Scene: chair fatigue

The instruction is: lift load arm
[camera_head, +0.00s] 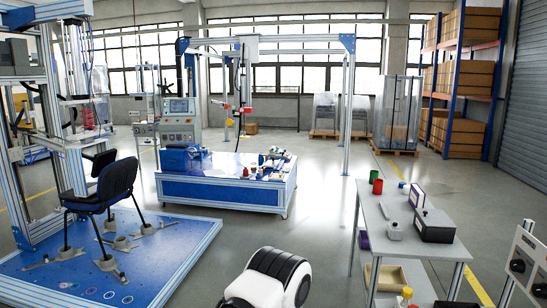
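A dark blue office chair (108,187) with black armrests stands on a blue test platform (170,250) at the left. An aluminium frame (72,150) rises behind it and carries red parts and a coil near its middle. A vertical actuator (243,85) with a red piece at its lower end hangs from a blue-topped gantry (345,100) over a second blue bench (225,190). I cannot tell which of these parts is the load arm. Neither of my grippers shows in this view.
A grey table (405,240) at the right holds a black box (434,226), small cups and hand tools. A control panel (530,255) stands at the right edge. Shelves with boxes (465,75) stand at the back right.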

